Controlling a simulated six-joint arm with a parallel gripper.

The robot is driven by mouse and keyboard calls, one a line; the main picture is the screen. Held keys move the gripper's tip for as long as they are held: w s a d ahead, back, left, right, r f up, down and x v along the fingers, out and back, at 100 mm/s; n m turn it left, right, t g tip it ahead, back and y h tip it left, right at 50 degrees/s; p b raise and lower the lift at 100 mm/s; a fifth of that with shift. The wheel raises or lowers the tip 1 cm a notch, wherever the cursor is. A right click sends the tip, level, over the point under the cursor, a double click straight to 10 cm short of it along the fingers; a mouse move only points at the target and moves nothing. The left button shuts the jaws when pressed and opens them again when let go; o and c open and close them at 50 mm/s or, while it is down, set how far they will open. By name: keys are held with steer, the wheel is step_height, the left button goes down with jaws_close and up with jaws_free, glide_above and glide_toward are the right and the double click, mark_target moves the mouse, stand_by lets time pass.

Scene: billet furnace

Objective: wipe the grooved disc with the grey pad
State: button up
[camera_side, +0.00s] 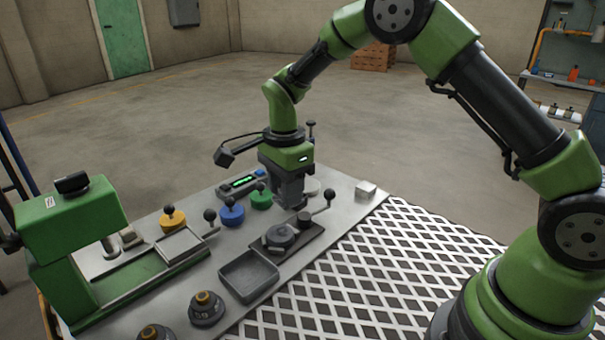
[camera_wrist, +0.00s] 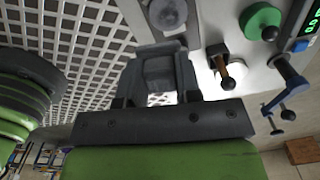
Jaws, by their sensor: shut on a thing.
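My gripper (camera_side: 290,200) points down over the bench, behind the dark fixture plate in the side view. In the wrist view my gripper (camera_wrist: 160,55) is shut on a dark grey block, the grey pad (camera_wrist: 159,74). The grey round disc (camera_side: 279,235) lies on the dark fixture plate, nearer the side camera than my gripper. This disc (camera_wrist: 167,12) is cut by the top edge of the wrist view, ahead of the pad and apart from it. Its grooves are too small to make out. In the side view the jaws hide the pad.
A lever with a ball knob (camera_side: 329,195) stands beside the fixture. A blue knob (camera_side: 231,214), a green knob (camera_side: 261,198) and a pale round piece (camera_side: 309,187) are near my gripper. An open grey tray (camera_side: 249,291) lies in front. A green press (camera_side: 72,225) stands left.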

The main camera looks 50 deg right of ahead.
mark_target(288, 235)
steer(key=shift+f, duration=3.45)
steer(key=shift+w+a+f, duration=0.2)
steer(key=shift+w+f, duration=0.05)
steer(key=shift+w, duration=0.2)
steer(key=shift+w+a+f, duration=0.2)
steer(key=shift+w+f, duration=0.05)
steer(key=shift+w, duration=0.15)
steer(key=shift+c, duration=0.2)
steer(key=shift+w+a, duration=0.45)
steer(key=shift+w, duration=0.4)
steer(key=shift+s+d, duration=0.4)
steer(key=shift+s, duration=0.4)
steer(key=shift+s+d, duration=0.4)
steer(key=shift+s, duration=0.35)
steer(key=shift+s+r, duration=0.15)
steer(key=shift+r, duration=3.9)
